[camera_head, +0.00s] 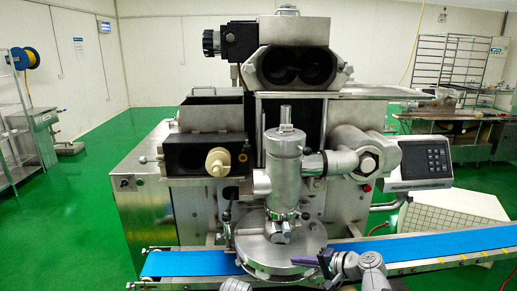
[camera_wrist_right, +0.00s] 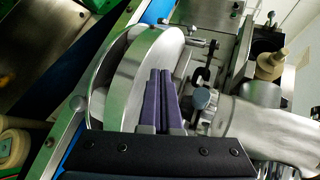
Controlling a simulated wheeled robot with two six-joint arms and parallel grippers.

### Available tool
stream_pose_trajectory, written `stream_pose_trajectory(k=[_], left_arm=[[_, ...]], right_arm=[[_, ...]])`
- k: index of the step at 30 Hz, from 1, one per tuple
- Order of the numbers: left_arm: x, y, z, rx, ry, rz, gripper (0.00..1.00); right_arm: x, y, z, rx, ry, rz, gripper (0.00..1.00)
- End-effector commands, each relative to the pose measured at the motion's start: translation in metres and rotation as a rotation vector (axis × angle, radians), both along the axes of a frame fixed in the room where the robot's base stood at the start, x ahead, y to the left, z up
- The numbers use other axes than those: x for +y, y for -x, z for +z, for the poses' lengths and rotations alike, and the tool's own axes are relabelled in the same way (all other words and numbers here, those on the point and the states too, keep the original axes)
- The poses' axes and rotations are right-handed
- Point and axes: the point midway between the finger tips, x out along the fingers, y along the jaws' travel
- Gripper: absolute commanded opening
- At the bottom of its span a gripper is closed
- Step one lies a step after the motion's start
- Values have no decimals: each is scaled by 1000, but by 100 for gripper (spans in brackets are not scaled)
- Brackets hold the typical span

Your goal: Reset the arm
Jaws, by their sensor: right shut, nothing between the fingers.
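My right gripper (camera_head: 307,261) comes in from the bottom right of the head view, over the blue conveyor belt (camera_head: 440,245), beside the machine's round metal disc (camera_head: 262,250). In the right wrist view its two purple fingers (camera_wrist_right: 160,75) lie together, shut with nothing between them. They point toward the round metal disc (camera_wrist_right: 125,75) there; whether they touch it I cannot tell. My left gripper is in neither view.
The steel encrusting machine (camera_head: 150,215) fills the middle, with an upright cylinder (camera_head: 284,165) above the disc. A control panel (camera_head: 426,162) is at its right. A metal rack (camera_head: 448,62) stands behind.

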Motion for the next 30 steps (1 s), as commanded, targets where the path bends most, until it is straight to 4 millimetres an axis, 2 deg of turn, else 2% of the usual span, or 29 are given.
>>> stream_pose_trajectory(k=[1, 3, 6, 9, 13, 16, 21, 30], left_arm=[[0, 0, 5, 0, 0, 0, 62], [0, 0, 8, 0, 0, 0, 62], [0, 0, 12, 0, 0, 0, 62], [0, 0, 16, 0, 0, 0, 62], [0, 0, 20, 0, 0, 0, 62], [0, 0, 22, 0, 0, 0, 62], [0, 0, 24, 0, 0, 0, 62], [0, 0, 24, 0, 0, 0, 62]], right_arm=[[33, 21, -16, 33, 106, 106, 0], [62, 48, -40, 78, 259, 239, 0], [89, 89, -70, 134, 482, 422, 0], [99, 126, -90, 181, 700, 585, 0], [97, 161, -102, 224, 949, 745, 0], [91, 177, -104, 246, 1093, 825, 0], [84, 188, -102, 265, 1227, 883, 0], [82, 189, -101, 270, 1250, 891, 0]])
